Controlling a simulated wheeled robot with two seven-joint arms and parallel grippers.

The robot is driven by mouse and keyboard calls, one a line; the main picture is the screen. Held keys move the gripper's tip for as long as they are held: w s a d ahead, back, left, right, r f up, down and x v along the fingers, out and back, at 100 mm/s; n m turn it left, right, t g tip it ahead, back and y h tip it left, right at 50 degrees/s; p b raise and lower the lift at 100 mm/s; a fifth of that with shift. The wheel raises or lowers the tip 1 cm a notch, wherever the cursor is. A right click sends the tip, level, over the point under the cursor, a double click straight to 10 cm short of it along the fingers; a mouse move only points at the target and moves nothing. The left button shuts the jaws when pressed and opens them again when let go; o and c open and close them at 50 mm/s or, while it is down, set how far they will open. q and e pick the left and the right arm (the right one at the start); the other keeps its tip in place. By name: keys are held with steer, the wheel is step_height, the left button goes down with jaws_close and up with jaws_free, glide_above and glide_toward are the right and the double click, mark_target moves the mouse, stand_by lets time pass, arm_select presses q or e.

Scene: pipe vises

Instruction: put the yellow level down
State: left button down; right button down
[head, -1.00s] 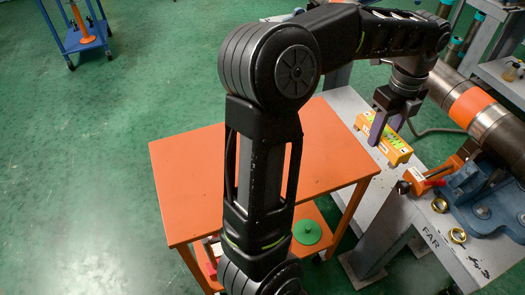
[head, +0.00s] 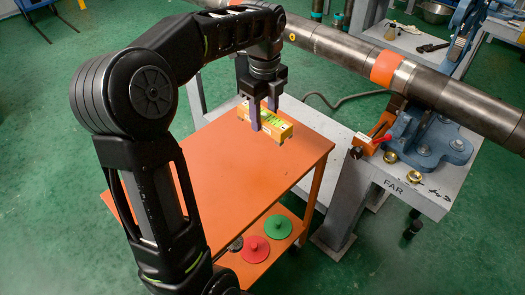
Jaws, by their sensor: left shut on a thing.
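The yellow level (head: 284,132), a short yellow block with green markings, is over the far right part of the orange cart top (head: 235,170). My left gripper (head: 264,119) points down from above with its fingers on either side of the level and is shut on it. The fingers hide part of the level's middle. Whether the level touches the cart top or hangs slightly above it, I cannot tell. My right gripper is out of view.
A long steel pipe (head: 330,47) with an orange band (head: 386,68) runs behind, held in a blue vise (head: 425,135) on the grey bench (head: 350,125). Red (head: 255,249) and green (head: 278,227) discs lie on the cart's lower shelf. Most of the cart top is clear.

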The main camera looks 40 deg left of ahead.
arm_select(q)
steer(key=shift+f, duration=2.4)
steer(key=shift+f+b, duration=0.3)
steer(key=shift+f, duration=2.2)
steer(key=shift+f, duration=0.1)
steer(key=c, duration=0.8)
jaws_free()
steer(key=shift+o, duration=0.2)
